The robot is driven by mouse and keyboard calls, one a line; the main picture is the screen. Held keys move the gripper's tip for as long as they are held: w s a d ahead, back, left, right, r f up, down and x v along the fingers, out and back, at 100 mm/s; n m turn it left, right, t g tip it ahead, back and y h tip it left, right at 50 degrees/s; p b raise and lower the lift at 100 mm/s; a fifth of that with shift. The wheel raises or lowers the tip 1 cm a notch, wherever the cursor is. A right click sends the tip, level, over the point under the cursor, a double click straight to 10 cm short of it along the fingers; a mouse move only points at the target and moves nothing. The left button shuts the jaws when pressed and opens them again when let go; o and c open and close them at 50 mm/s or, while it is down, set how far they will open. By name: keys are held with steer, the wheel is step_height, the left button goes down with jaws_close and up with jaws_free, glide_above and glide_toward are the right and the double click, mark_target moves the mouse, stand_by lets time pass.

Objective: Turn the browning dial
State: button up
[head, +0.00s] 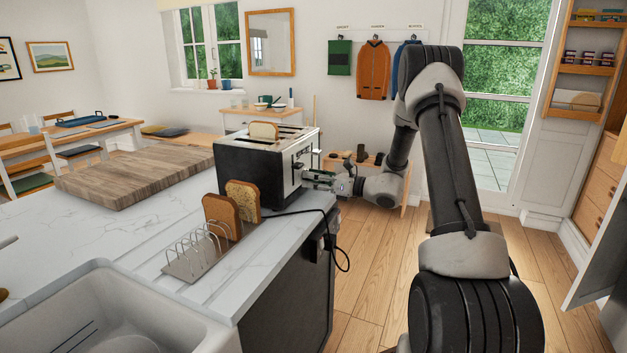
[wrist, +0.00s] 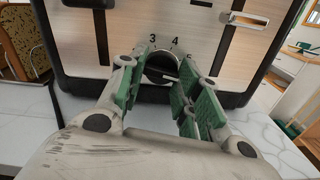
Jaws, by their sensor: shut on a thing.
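The toaster (head: 250,169) is black with a metal control face and stands on the counter near its right edge. A slice of bread (head: 264,130) shows in its top slot. The browning dial (wrist: 161,66) is a dark round knob low on the metal face in the wrist view, with the numbers 3 and 4 printed above it. My gripper (head: 312,178) reaches the toaster's control face from the right. In the wrist view its green-padded fingers (wrist: 158,84) are shut on the dial, one on each side. The fingers hide part of the dial and its scale.
A metal toast rack (head: 190,262) with brown slices stands in front of the toaster. A black cord (head: 327,221) hangs over the counter edge. A wooden board (head: 135,180) lies at left, and a white sink (head: 95,310) is in front.

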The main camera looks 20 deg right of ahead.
steer(key=n, duration=0.4)
steer(key=shift+w+n, duration=0.1)
steer(key=shift+n, duration=0.2)
steer(key=n, duration=0.3)
steer(key=shift+d+n, duration=0.1)
steer(key=shift+n, duration=0.2)
steer(key=n, duration=0.3)
steer(key=shift+r+n, duration=0.1)
steer(key=shift+n, duration=1.9)
steer(key=o, duration=1)
steer(key=shift+o, duration=0.2)
steer(key=shift+d, duration=0.1)
